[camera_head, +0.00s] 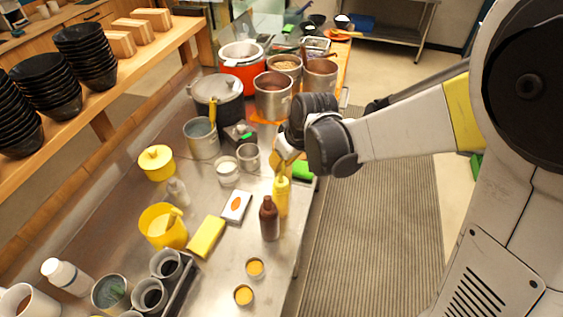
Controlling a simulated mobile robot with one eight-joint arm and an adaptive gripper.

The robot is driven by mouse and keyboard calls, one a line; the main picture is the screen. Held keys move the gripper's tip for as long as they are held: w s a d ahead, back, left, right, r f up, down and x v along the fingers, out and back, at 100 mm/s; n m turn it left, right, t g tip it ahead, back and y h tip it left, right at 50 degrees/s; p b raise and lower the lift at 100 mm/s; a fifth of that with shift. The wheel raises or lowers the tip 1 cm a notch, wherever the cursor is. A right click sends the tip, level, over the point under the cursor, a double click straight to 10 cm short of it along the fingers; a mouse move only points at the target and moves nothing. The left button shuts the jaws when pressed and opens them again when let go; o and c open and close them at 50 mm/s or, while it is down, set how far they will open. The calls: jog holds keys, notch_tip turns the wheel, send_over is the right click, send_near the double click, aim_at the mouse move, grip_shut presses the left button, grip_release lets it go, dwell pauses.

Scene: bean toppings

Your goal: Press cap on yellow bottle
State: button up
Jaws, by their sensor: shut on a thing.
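The yellow bottle (281,199) stands upright near the right edge of the steel counter, just behind a brown bottle (269,219). My gripper (284,165) is directly above the yellow bottle, at its top. It is shut on a small yellow piece that looks like the bottle's cap. The fingertips and the cap are small and partly hidden by the gripper. I cannot tell whether the cap is seated on the bottle's neck or just above it.
A white box (236,206), a yellow sponge-like block (206,237) and a yellow container (163,228) are to the left. Metal pots (272,95) stand behind. Two small orange-filled cups (255,268) (243,295) are in front. Black bowls (85,56) are stacked on the shelf.

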jog(key=shift+f+b, duration=0.8)
jog(key=shift+f, duration=0.25)
jog(key=shift+f, duration=0.15)
jog(key=shift+f+b, duration=0.45)
jog(key=shift+b, duration=0.1)
jog(key=shift+f, duration=0.2)
jog(key=o, duration=1.3)
jog(key=shift+c, duration=0.2)
jog(key=shift+r, duration=0.15)
jog(key=shift+r+p, duration=2.15)
jog(key=shift+r, duration=1.05)
